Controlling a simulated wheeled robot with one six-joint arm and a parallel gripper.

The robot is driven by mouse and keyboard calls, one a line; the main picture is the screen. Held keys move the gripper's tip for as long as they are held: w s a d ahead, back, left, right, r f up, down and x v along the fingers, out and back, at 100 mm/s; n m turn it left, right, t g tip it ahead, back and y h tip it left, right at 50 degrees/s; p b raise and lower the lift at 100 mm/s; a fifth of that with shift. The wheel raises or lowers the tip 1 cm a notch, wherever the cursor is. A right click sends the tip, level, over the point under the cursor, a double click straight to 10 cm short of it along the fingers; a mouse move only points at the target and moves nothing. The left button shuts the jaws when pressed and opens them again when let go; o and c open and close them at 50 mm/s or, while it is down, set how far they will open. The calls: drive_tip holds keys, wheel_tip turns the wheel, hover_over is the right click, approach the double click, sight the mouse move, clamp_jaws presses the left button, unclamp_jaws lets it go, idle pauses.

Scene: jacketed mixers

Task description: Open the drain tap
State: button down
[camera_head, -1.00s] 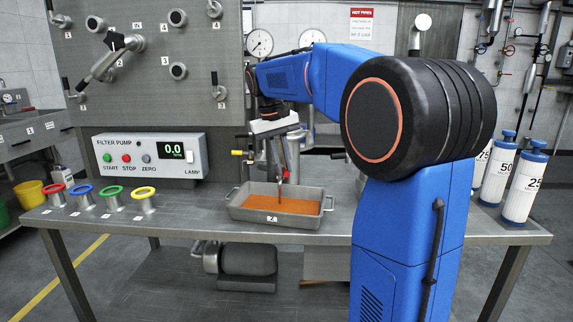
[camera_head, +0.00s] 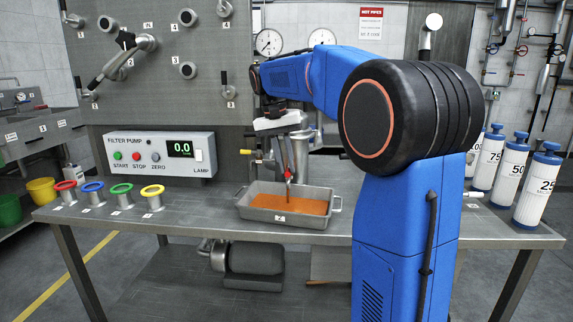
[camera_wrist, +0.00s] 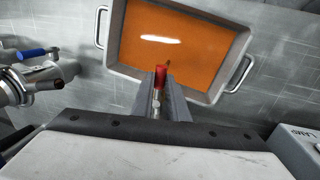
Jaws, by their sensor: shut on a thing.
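My gripper (camera_wrist: 163,84) points down over the grey tray (camera_wrist: 102,42). In the wrist view its fingers are shut on a small red handle (camera_wrist: 161,74), which I take to be the drain tap's; the tap's body is mostly hidden. In the head view my gripper (camera_head: 288,172) hangs over the tray (camera_head: 262,214), in front of the metal vessel (camera_head: 301,140), with a bit of red at the fingertips. Orange liquid (camera_wrist: 190,57) lies in the tray. I cannot tell from these views how far the handle is turned.
The filter pump box (camera_head: 163,153), reading 0.0, stands left of the tray, with several coloured rings (camera_head: 122,190) in front. A blue-handled valve (camera_wrist: 35,53) is at the wrist view's left. White cylinders (camera_head: 534,190) stand at the right. The bench front is clear.

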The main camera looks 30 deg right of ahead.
drive_tip(key=c, duration=1.7)
unclamp_jaws()
drive_tip(key=shift+c, duration=0.2)
wheel_tip(320, 180, up, 17)
drive_tip(key=w+a, duration=0.2)
drive_tip(key=shift+a, duration=0.4)
drive_tip(key=s+a+f+n+t+y, duration=0.1)
drive_tip(key=s+a+f+n+t, duration=0.2)
drive_tip(key=s+f, duration=1.3)
drive_tip(key=s+a+f+n+t, duration=0.3)
drive_tip(key=s+a+f+n, duration=0.1)
drive_tip(key=s+f, duration=1.3)
wheel_tip(320, 180, down, 2)
drive_tip(key=shift+s+a+f+y, duration=0.15)
drive_tip(key=shift+a+y, duration=0.25)
drive_tip(key=shift+a, duration=0.25)
